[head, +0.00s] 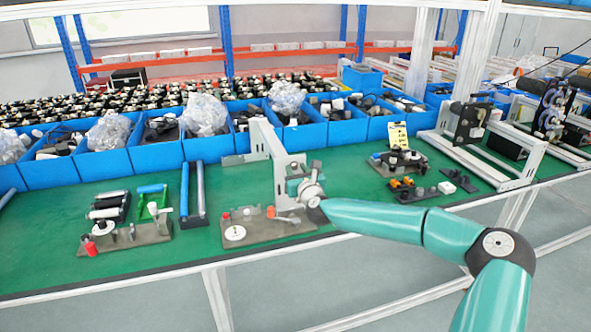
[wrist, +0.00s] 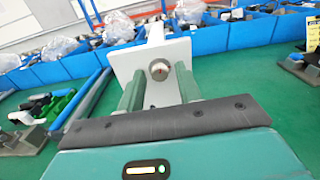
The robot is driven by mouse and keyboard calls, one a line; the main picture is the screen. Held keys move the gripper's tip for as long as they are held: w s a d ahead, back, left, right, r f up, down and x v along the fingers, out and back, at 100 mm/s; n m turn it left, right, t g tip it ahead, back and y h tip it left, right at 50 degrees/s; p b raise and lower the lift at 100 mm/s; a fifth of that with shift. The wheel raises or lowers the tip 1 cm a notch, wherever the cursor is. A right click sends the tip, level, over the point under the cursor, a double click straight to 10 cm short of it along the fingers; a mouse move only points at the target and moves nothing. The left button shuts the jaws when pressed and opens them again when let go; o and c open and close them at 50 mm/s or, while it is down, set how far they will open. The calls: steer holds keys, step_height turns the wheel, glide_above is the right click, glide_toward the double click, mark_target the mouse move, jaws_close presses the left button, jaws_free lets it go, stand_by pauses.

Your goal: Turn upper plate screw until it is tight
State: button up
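My gripper (head: 297,187) is close to the plate in the head view and hides the screw there. In the wrist view my gripper (wrist: 159,82) has its two green fingers apart, one on each side of the screw. A gap shows between them. I cannot tell whether either finger touches the screw.
The grey base (head: 270,232) carries a white disc and small parts. Another fixture (head: 125,238) stands to the left, beside blue and grey rollers (head: 193,190). Blue bins (head: 155,157) line the back. Small parts (head: 405,185) lie to the right. Bare green bench shows between them.

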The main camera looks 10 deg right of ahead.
steer(key=n, duration=0.4)
steer(key=shift+n, duration=0.3)
jaws_close()
steer(key=m, duration=0.3)
steer(key=shift+f+m, duration=0.15)
steer(key=shift+m, duration=0.15)
steer(key=m, duration=0.6)
jaws_free()
